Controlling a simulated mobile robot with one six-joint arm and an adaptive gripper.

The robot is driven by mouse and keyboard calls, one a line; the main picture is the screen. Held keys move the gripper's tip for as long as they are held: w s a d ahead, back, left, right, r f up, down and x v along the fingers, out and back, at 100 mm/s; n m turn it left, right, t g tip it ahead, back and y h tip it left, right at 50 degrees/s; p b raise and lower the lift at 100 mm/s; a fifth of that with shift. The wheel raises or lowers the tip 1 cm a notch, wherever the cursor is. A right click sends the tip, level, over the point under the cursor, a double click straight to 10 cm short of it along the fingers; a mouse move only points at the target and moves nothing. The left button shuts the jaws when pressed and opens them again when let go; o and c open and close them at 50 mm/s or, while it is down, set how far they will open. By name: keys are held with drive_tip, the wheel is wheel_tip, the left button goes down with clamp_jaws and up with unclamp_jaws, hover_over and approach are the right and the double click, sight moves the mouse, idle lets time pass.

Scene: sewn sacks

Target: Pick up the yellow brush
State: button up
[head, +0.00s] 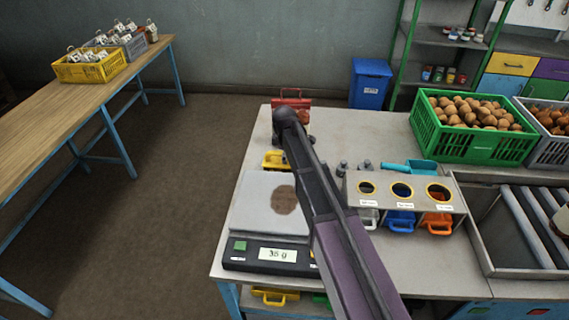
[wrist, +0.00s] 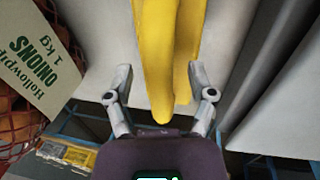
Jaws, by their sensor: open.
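A long yellow thing, which I take for the yellow brush (wrist: 160,45), runs down the middle of the wrist view with a rounded near end. No bristles show there. My gripper (wrist: 160,72) is open, with one finger on each side of the yellow thing and grey surface visible beside it. Whether either finger touches it I cannot tell. In the head view, a yellow object (head: 274,159) lies behind the scale, partly hidden by my arm; I cannot tell whether it is the same thing. My gripper is hidden there.
A net sack of onions (wrist: 28,120) with a paper label (wrist: 32,62) is close at left in the wrist view. In the head view, the scale (head: 262,205), dispenser stand (head: 383,194), teal scoop (head: 407,168) and green potato crate (head: 480,150) share the bench.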

clamp_jaws()
drive_tip(key=shift+r, duration=0.15)
wheel_tip(320, 180, up, 10)
drive_tip(key=p, duration=1)
idle(0.8)
